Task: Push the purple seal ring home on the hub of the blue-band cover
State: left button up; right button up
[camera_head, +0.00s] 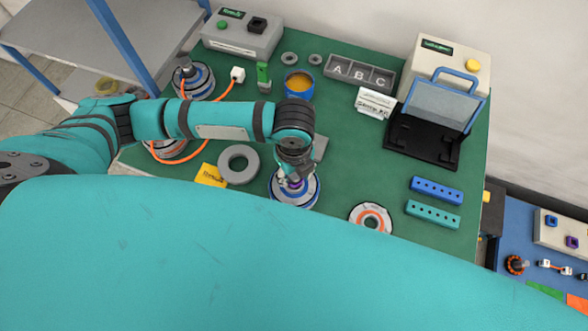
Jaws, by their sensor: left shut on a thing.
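The blue-band cover (293,203) lies on the green mat near the middle of the table. It is a round light disc with a blue ring. My left gripper (294,180) comes down from above over its hub. The gripper is shut on the purple seal ring (295,184), of which only a little purple shows between the fingers. The ring is at the hub, but the fingers hide whether it is seated or just above. My right gripper is not in view.
An orange-band cover (371,218) lies to the right, near blue (437,190) and teal (433,214) hole blocks. A black open-lidded station (423,143) stands at right. My teal arm link hides the foreground.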

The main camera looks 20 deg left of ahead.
pick_arm(q)
jog(key=shift+f, duration=0.45)
jog(key=shift+f, duration=0.1)
jog(key=shift+f, duration=0.6)
jog(key=shift+f+p, duration=0.2)
jog(key=shift+p, duration=0.55)
dwell(1.9)
jog(key=shift+s+f, duration=0.15)
jog(key=shift+f, duration=0.05)
dwell(0.8)
jog(key=o, duration=0.9)
jog(key=shift+c, duration=0.2)
jog(key=shift+r, duration=0.1)
